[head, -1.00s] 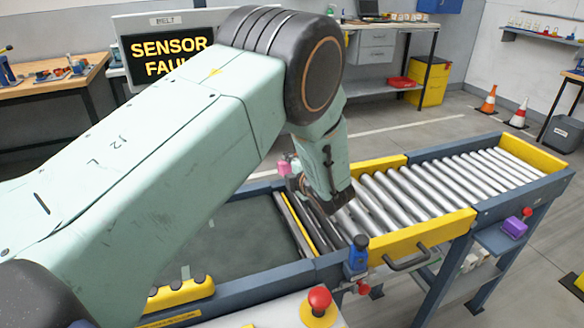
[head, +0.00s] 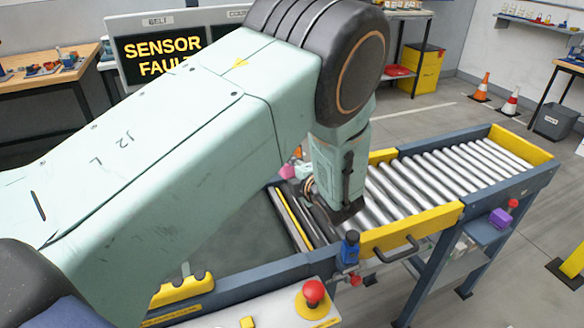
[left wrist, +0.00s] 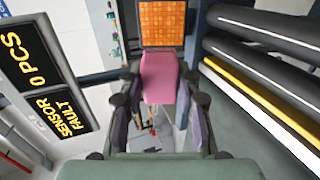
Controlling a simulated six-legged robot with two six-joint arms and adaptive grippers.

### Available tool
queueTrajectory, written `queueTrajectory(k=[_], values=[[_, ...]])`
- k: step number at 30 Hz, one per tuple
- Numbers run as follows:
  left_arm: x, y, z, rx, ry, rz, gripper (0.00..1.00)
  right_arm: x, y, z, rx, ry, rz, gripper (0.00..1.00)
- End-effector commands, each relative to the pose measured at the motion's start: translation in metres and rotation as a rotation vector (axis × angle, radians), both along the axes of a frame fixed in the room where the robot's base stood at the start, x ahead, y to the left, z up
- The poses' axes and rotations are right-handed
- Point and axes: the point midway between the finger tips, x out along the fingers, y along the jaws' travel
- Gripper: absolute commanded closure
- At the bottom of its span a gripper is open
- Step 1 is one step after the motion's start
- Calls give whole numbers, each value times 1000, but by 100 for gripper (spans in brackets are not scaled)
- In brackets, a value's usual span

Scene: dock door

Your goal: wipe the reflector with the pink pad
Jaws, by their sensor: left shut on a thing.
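The pink pad (left wrist: 160,78) is between the fingers of my left gripper (left wrist: 157,105), which is shut on it, in the left wrist view. The orange square reflector (left wrist: 163,23) with a grid pattern is just beyond the pad's far edge. I cannot tell whether pad and reflector touch. In the head view a bit of the pad (head: 287,172) shows beside my left wrist, near the conveyor's far side. My left arm hides most of the reflector there. My right gripper is not in view.
A roller conveyor (head: 440,183) with yellow side guards runs to the right. A dark belt (head: 245,245) lies under my arm. A red stop button (head: 313,291) and a blue-topped device (head: 349,248) stand at the near edge. A sensor fault screen (head: 160,50) stands behind.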

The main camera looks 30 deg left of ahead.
Motion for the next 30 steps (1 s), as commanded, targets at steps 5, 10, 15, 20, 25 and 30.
queueTrajectory(k=[5,10,15,20,25,30], values=[[-1,-1,1,1,1,0,92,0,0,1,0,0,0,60],[-8,-10,6,2,2,-2,92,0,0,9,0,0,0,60],[-17,-19,11,1,1,-2,92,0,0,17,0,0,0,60],[-19,-21,11,0,0,-1,92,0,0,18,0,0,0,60],[-19,-22,10,2,0,-3,92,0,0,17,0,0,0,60],[-18,-22,10,2,0,-3,92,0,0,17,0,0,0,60]])
